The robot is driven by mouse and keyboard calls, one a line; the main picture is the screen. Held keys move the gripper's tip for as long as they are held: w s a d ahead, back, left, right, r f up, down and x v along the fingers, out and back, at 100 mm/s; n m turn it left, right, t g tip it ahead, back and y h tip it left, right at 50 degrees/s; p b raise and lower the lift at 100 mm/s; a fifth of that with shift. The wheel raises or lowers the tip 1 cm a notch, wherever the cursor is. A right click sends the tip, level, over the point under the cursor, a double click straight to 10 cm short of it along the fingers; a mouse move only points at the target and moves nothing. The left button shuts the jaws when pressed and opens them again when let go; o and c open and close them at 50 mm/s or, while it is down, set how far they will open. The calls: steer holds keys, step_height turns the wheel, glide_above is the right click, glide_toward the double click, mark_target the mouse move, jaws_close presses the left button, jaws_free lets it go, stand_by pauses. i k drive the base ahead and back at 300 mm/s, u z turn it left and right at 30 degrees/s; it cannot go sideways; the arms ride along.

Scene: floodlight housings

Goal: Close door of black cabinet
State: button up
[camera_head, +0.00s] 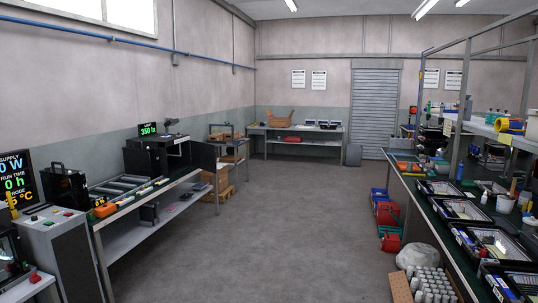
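The black cabinet (147,158) is a box standing on the far part of the left workbench, with a green-lit "350" display above it. A dark flat panel, which looks like its door (204,156), stands out at the cabinet's right side, swung open toward the aisle. The inside of the cabinet is dark and too small to make out. My gripper and arm are not in view.
The left workbench (150,196) has a roller conveyor and small machines. A control console (65,250) stands at the near left. The right bench (440,215) holds several trays. Red bins (388,215) and a white sack (418,257) sit beside it. The middle floor (280,220) is clear.

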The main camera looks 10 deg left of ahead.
mark_target(203, 156)
steer(key=z, duration=0.15)
steer(key=i, duration=7.9)
steer(key=u, duration=2.65)
steer(key=i, duration=1.35)
steer(key=u, duration=0.15)
